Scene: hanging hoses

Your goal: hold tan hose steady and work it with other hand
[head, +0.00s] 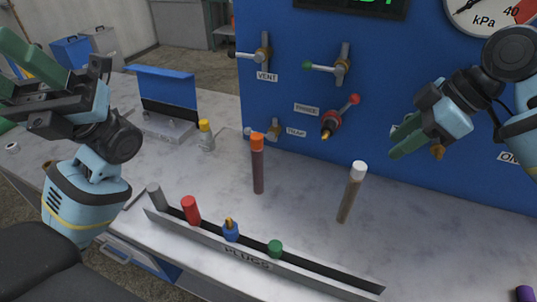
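The tan hose (348,200) shows as a brownish upright tube with a white cap, right of centre over the bench, tilted slightly. My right gripper (404,138), with green fingers, is up and to the right of it, in front of the blue panel and apart from the hose. Its fingers overlap in this view, so its opening is unclear. My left gripper (18,88) is at the upper left, far from the hose. Its green fingers look spread, with nothing seen between them, and run partly out of the picture.
A dark red hose (257,170) with an orange cap stands left of the tan one. A plug rack (318,277) with several coloured plugs runs along the front. The blue panel (400,80) behind carries valves and a gauge. Bare bench surrounds the tan hose.

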